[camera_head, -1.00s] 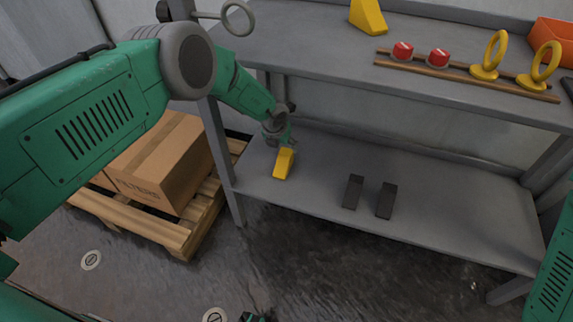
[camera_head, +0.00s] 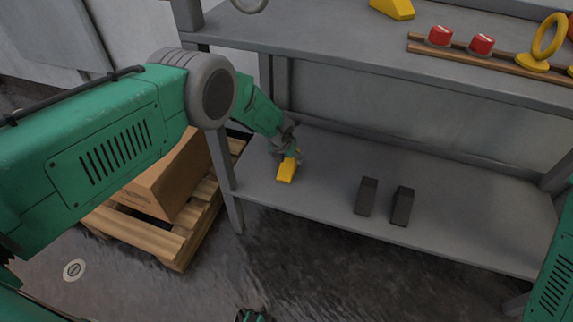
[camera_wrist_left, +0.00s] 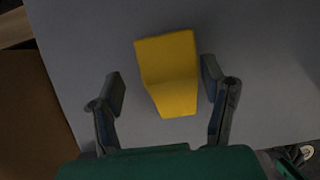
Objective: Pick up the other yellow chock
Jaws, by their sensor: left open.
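A yellow chock (camera_head: 287,170) lies on the lower shelf near its left end. In the left wrist view the chock (camera_wrist_left: 168,75) sits between the two open fingers of my left gripper (camera_wrist_left: 164,88), with a gap on each side. In the head view my left gripper (camera_head: 286,156) is right at the chock, partly covering its far end. Another yellow chock (camera_head: 393,8) stands on the upper shelf, cut off by the top edge. A small dark green and black part at the bottom edge may be my right gripper, but its fingers cannot be made out.
Two dark blocks (camera_head: 366,196) (camera_head: 403,206) stand on the lower shelf (camera_head: 460,215) to the right. The upper shelf (camera_head: 320,40) overhangs, with red-topped pieces (camera_head: 440,36) and a yellow ring (camera_head: 549,36) on a wooden strip. A cardboard box (camera_head: 165,185) sits on a pallet (camera_head: 175,240) left of the shelf leg.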

